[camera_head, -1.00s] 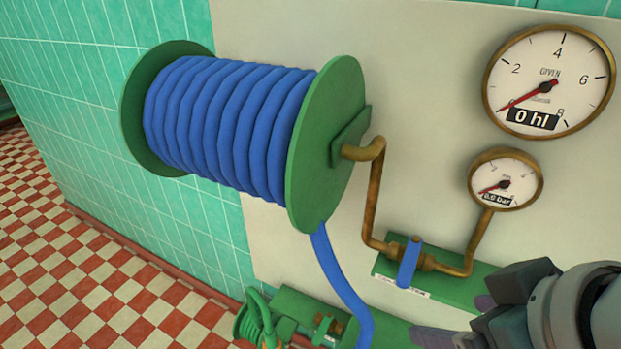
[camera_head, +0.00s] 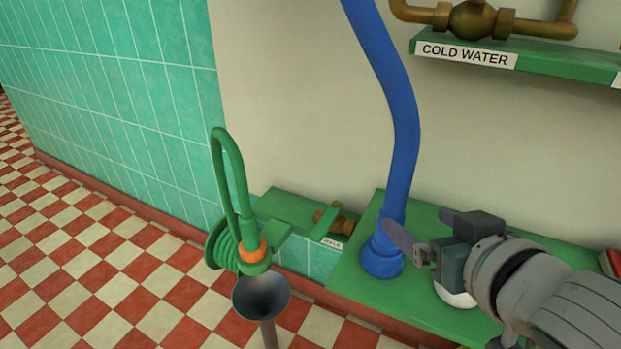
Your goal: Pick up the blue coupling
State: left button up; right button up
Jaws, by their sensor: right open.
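The blue coupling (camera_head: 382,257) stands upright on a green bench (camera_head: 350,285) in the head view, at the lower end of a blue hose (camera_head: 402,130) that comes down from above. My right gripper (camera_head: 418,238) is just to the right of the coupling, pointing left, with its jaws open. One finger reaches close to the coupling's upper part. I cannot tell whether it touches. My left gripper is out of the picture.
A dark funnel (camera_head: 261,295) and a green hose (camera_head: 232,170) with an orange ring (camera_head: 253,252) are left of the bench. A white round object (camera_head: 455,296) sits partly behind my gripper. A "COLD WATER" shelf (camera_head: 560,62) is above right.

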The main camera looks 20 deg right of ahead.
aim_at(389, 254)
jog(key=shift+t, duration=0.4)
jog(key=f+b, duration=0.1)
jog(key=f, duration=0.1)
jog(key=f+b, duration=0.2)
jog(key=w+f+b, duration=0.1)
jog(key=f, duration=0.2)
jog(key=shift+a, duration=0.15)
jog(key=shift+w+f+b, duration=0.15)
jog(key=shift+w+b, duration=0.1)
jog(key=shift+b, duration=0.1)
jog(key=b+x, duration=0.1)
jog(key=x, duration=0.3)
jog(key=shift+w, duration=0.2)
jog(key=b+x, duration=0.3)
jog(key=x, duration=0.1)
jog(key=shift+w+f, duration=0.15)
jog(key=shift+w, duration=0.4)
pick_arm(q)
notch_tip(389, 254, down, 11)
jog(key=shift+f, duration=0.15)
pick_arm(e)
jog(key=c, duration=1.4)
